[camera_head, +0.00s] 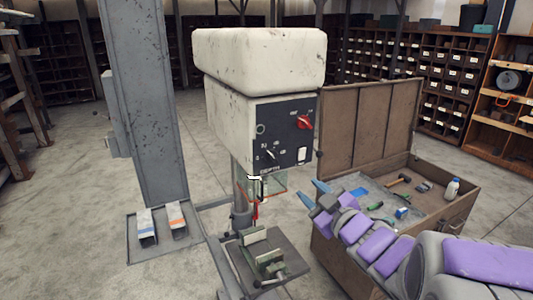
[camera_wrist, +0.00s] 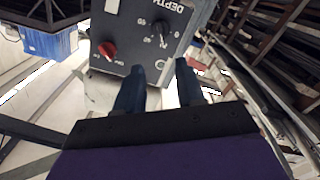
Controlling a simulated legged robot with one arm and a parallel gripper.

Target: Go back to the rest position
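My gripper (camera_head: 312,193) is at the end of my grey and purple arm, which reaches in from the lower right in the head view. Its two blue fingers are spread apart with nothing between them, and the wrist view shows the open gripper (camera_wrist: 160,80) too. The fingertips point toward the drill press (camera_head: 258,62), a worn white machine with a dark control panel (camera_head: 282,135). In the wrist view the panel (camera_wrist: 140,30) lies just beyond the fingertips. I cannot tell the exact gap. A red knob (camera_head: 304,122) sits on the panel.
An open wooden chest (camera_head: 460,215) with tools stands below and behind my arm. The press table (camera_head: 265,262) is left of it. A grey steel column (camera_head: 150,110) with two small boxes (camera_head: 176,215) at its base stands at left. Shelves (camera_head: 445,70) line the back; floor between is open.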

